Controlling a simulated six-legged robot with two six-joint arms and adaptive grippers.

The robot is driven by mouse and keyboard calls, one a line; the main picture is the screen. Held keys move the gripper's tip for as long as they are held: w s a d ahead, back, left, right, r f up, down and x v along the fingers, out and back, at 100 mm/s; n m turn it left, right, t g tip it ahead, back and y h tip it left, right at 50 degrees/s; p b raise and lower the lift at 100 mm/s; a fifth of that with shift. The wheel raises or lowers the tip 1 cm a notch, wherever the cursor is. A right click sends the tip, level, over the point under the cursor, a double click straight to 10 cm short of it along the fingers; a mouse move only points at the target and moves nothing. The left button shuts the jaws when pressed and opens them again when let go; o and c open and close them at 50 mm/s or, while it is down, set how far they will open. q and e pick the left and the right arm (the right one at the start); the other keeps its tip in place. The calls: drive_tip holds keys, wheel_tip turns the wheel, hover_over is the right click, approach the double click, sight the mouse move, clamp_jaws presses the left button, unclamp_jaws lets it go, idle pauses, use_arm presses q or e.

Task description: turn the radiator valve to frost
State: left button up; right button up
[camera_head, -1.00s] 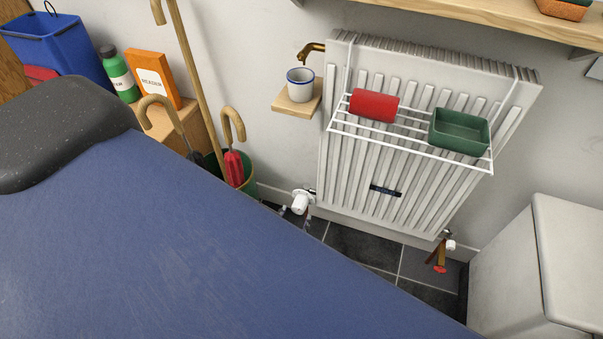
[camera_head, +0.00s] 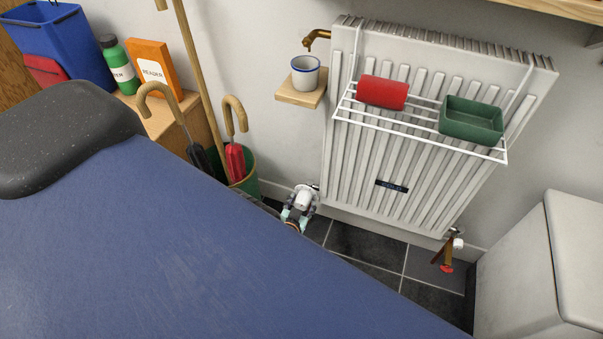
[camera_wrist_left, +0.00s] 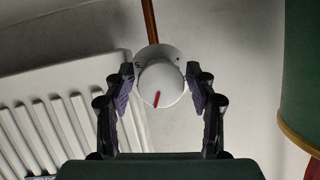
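The radiator valve (camera_head: 303,197) is a white round knob low at the left end of the white radiator (camera_head: 400,150). In the left wrist view the valve (camera_wrist_left: 162,82) faces me, with a red mark pointing down and slightly left. Dark markings sit on the collar behind it, too small to read surely. My left gripper (camera_wrist_left: 160,92) is open, with one finger on each side of the knob and a visible gap at both sides. In the head view my left gripper (camera_head: 298,210) is at the knob, its arm mostly hidden. My right gripper is not in view.
A green bin (camera_head: 246,178) with umbrellas stands left of the valve. A mug (camera_head: 305,76) sits on a small wooden shelf (camera_head: 300,97) above. A wire rack (camera_head: 420,137) on the radiator holds a red roll (camera_head: 382,92) and a green tray (camera_head: 470,121).

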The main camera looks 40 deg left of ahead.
use_arm(q)
drive_tip(key=c, duration=0.9)
drive_tip(key=shift+o, duration=0.2)
drive_tip(key=shift+n+h, duration=0.8)
drive_tip(key=shift+n, duration=0.4)
drive_tip(key=shift+r+n+t+h, duration=0.1)
drive_tip(key=shift+n+t+h, duration=0.4)
drive_tip(key=shift+n+h, duration=0.4)
drive_tip(key=shift+w+n, duration=0.1)
drive_tip(key=shift+n, duration=0.2)
drive_tip(key=o, duration=1.1)
drive_tip(key=shift+o, duration=0.2)
